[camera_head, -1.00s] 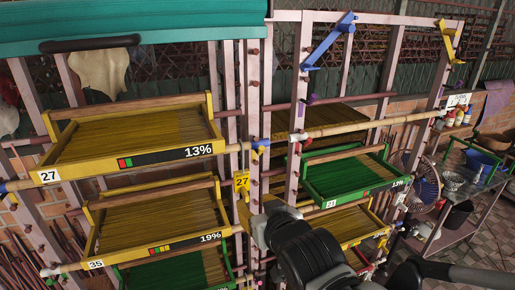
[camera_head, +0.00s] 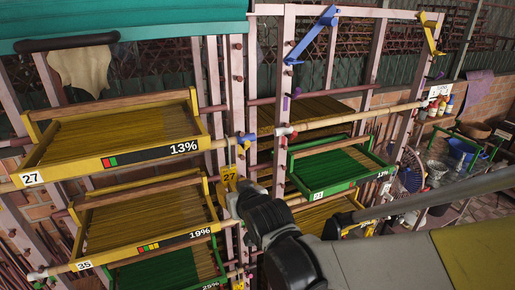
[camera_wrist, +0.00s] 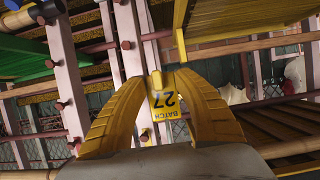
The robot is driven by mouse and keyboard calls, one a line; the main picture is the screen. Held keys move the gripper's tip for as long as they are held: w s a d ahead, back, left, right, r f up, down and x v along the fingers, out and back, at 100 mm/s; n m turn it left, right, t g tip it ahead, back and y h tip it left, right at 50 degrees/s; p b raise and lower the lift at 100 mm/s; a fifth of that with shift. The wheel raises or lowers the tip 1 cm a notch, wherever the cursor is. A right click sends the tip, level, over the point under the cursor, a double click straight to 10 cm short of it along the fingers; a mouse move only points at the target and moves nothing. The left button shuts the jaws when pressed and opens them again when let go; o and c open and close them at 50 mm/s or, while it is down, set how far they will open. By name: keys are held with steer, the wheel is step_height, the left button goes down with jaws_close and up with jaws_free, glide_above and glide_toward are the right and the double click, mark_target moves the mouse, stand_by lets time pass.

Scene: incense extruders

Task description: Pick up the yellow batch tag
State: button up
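The yellow batch tag (camera_head: 229,173), marked 27, hangs upright at a pink rack post between the left trays and the green tray. In the wrist view the tag (camera_wrist: 164,97) appears upside down, with BATCH and 27 readable and a small yellow tab at its upper edge. My gripper (camera_head: 233,185) is just below and at the tag. In the wrist view the two curved yellow fingers of my gripper (camera_wrist: 160,76) stand apart, one on each side of the tag. The right finger overlaps or nearly meets the tag's edge; I cannot tell whether they touch.
Yellow trays marked 27 (camera_head: 31,178) and 35 (camera_head: 84,265) stand left of the tag. A green tray (camera_head: 337,169) stands to the right. The pink post (camera_head: 238,90) with pegs and a bamboo rail (camera_head: 345,122) are close to my gripper.

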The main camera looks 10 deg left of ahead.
steer(key=shift+c, duration=0.4)
jaws_close()
steer(key=shift+r, duration=0.1)
